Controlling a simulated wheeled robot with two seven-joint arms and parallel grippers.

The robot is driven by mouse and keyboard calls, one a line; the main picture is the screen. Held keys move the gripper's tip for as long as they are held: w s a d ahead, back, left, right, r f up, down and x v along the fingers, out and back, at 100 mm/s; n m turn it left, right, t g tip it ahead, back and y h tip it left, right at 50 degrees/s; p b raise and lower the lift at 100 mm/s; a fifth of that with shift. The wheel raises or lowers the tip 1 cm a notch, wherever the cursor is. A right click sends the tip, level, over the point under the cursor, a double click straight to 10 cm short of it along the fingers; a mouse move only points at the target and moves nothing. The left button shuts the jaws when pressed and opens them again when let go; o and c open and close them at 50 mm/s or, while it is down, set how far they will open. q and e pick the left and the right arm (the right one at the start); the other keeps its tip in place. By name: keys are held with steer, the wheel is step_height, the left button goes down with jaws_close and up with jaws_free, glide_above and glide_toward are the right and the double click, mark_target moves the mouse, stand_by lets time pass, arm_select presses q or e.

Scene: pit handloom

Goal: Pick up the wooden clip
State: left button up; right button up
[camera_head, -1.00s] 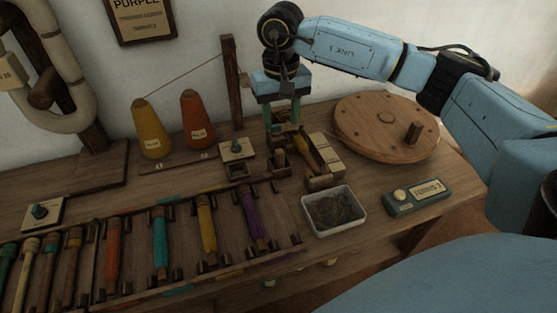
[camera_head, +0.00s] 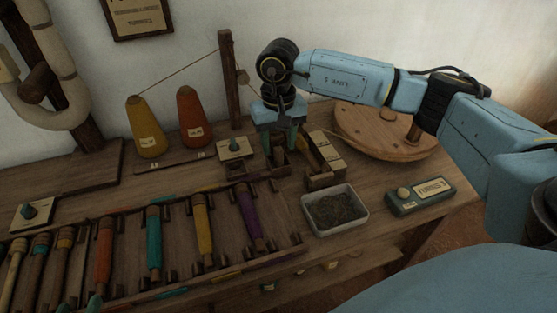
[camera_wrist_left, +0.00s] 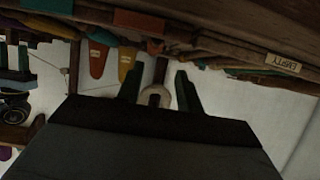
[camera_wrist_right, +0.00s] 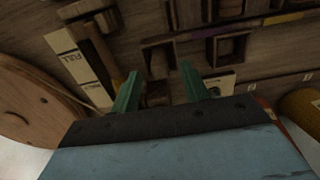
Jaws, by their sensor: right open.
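My right gripper (camera_head: 280,140) points down over the wooden fittings at the back of the bench, left of the FULL-labelled rack. In the right wrist view its green fingers (camera_wrist_right: 160,88) are apart. A small brown wooden piece (camera_wrist_right: 157,93) shows between and beyond them; I cannot tell for sure that it is the wooden clip, or whether the fingers touch it. My left gripper shows only as green tips (camera_head: 94,302) at the bottom edge of the head view. In the left wrist view its fingers (camera_wrist_left: 158,90) are apart, with nothing held.
The rack (camera_head: 322,160) stands right of the right gripper, with the round wooden wheel (camera_head: 385,130) behind. A pale tray (camera_head: 335,210) of dark scraps and a labelled box (camera_head: 420,195) lie nearer. Two yarn cones (camera_head: 147,128) and a post (camera_head: 230,80) stand left.

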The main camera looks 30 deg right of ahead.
mark_target(279, 158)
arm_select(q)
steer(key=shift+w+d+r+t+h+b, duration=0.15)
steer(key=shift+w+d+r+t, duration=0.1)
steer(key=shift+r+t, duration=0.3)
steer(key=shift+w+d+r+t+h+b, duration=0.15)
steer(key=shift+w+r+t, duration=0.2)
steer(key=shift+r, duration=0.35)
steer(key=shift+w+d+r+t+h+b, duration=0.1)
steer(key=shift+w+d+r+t, duration=0.1)
steer(key=shift+r+t, duration=0.4)
arm_select(e)
steer(key=shift+f, duration=1.25)
jaws_close()
steer(key=shift+r, duration=0.15)
